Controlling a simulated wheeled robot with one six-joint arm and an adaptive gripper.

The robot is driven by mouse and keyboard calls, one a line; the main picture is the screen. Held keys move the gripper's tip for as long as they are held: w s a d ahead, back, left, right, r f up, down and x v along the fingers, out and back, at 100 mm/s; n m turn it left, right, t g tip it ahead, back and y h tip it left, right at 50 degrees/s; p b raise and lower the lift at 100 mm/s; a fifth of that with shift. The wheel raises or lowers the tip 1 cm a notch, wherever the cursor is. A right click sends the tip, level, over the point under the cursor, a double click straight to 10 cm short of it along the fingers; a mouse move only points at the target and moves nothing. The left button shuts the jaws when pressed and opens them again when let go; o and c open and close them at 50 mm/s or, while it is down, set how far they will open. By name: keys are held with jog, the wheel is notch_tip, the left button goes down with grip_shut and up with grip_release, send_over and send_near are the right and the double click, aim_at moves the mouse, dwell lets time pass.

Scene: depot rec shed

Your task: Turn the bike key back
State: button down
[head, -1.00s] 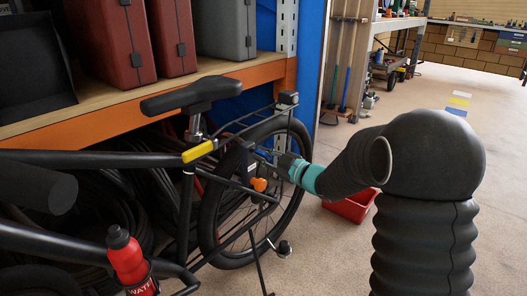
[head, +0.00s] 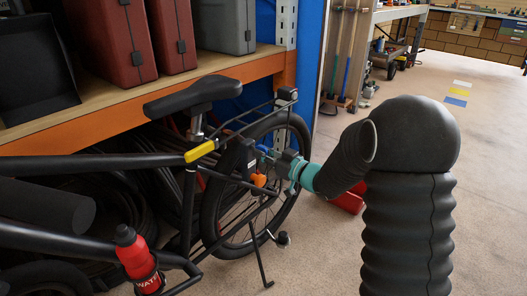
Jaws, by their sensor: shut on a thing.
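A black bike with a black saddle stands along the shelf. A black frame lock (head: 246,158) sits at its rear wheel, with an orange piece (head: 258,180) at its lower right. My gripper (head: 268,163), with a teal band behind it, reaches in from the right. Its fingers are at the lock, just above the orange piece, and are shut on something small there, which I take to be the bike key. The key is too small and too covered by the fingers to make out its angle.
A red water bottle (head: 137,258) sits on the bike frame. An orange-edged shelf (head: 150,99) with cases runs behind the bike. A red bin (head: 350,199) is partly hidden behind my arm.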

jog(key=shift+s+a+f, duration=0.1)
jog(key=shift+f, duration=0.15)
jog(key=c, duration=1.2)
grip_release()
jog(key=shift+c, duration=0.2)
jog(key=shift+r, duration=0.1)
jog(key=shift+d, duration=0.25)
jog(key=v, duration=1.1)
jog(key=shift+s+d, duration=0.15)
jog(key=shift+s, duration=0.2)
